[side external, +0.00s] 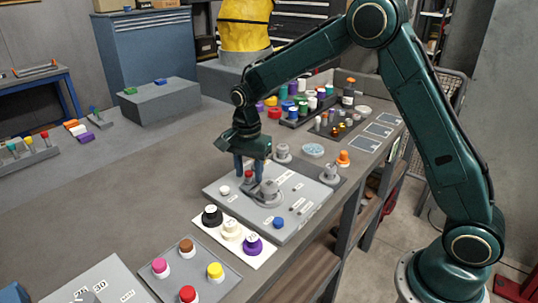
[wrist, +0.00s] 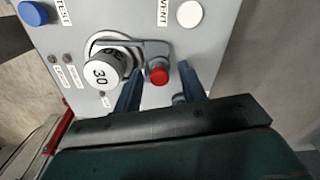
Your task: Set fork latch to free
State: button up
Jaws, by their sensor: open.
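The grey panel (side external: 228,205) lies on the bench. A grey lever (wrist: 133,47) with a red knob (wrist: 159,74) sits beside a round grey dial with a white cap (wrist: 101,73) marked 30. No legible label names the fork latch; the red-knobbed lever may be it. The red knob also shows in the side view (side external: 248,174). My gripper (wrist: 161,72) is open, with one blue finger on each side of the red knob. Whether a finger touches the knob I cannot tell. In the side view my gripper (side external: 250,178) points down over the panel.
A white button (wrist: 189,14) labelled VENT and a blue button (wrist: 33,13) labelled TEST flank the dial. Black, white and purple knobs stand on a white plate (side external: 240,257) in front of the panel. Orange-topped and grey fittings stand behind it. Bare bench (side external: 130,200) lies left.

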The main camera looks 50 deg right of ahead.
jog(key=shift+f, duration=0.3)
grip_shut()
jog(key=shift+w, duration=3)
jog(key=shift+r, duration=0.1)
jog(key=shift+c, duration=0.7)
grip_release()
jog(key=shift+w, duration=0.1)
jog(key=shift+o, duration=0.7)
